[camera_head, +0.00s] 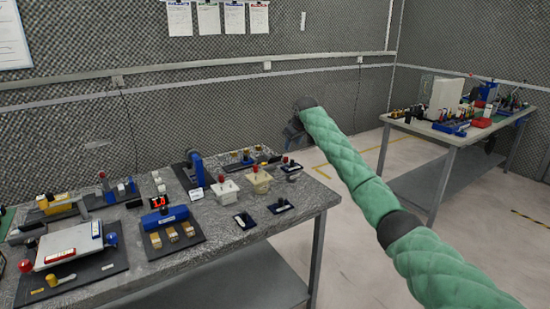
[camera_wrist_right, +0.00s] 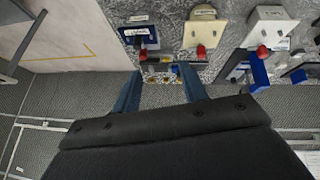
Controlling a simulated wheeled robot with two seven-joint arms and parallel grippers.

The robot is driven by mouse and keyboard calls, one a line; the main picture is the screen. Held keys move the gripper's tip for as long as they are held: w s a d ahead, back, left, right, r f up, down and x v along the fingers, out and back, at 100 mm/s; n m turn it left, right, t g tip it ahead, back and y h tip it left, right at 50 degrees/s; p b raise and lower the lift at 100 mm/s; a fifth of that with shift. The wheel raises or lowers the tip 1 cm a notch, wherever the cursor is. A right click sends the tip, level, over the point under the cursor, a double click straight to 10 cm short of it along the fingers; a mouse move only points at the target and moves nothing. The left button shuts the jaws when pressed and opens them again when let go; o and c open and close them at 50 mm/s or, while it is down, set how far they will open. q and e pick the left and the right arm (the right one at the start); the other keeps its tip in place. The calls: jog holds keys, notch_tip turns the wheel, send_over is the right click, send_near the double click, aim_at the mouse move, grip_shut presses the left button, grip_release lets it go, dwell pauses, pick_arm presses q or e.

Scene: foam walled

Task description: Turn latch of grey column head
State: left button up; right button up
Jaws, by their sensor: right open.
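I cannot tell for sure which device is the grey column head. A small dark device with a red knob (camera_head: 291,167) stands near the table's back right edge; it also shows in the right wrist view, with a labelled blue base (camera_wrist_right: 140,36). Its latch is too small to make out. Left of it stand a beige box with a red knob (camera_head: 258,180) and a white box with a red knob (camera_head: 225,189). My right gripper (camera_head: 297,128) is above and behind the table's back right corner, mostly end-on. In the wrist view its blue fingers (camera_wrist_right: 160,88) are apart and empty. My left gripper is out of view.
A blue upright device (camera_head: 196,168) stands at the table's back. Small yellow-and-dark items (camera_head: 245,156) line the back edge. Two dark plates (camera_head: 262,212) lie at the front right. Trays and tools fill the left. A second cluttered table (camera_head: 425,128) stands at right, with clear floor between.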

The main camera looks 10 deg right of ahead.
jog(key=s+a+t, duration=0.3)
jog(key=s+a, duration=0.5)
jog(key=a, duration=0.1)
jog(key=shift+s+a+f, duration=0.25)
jog(key=shift+s+f, duration=0.05)
jog(key=shift+f, duration=0.1)
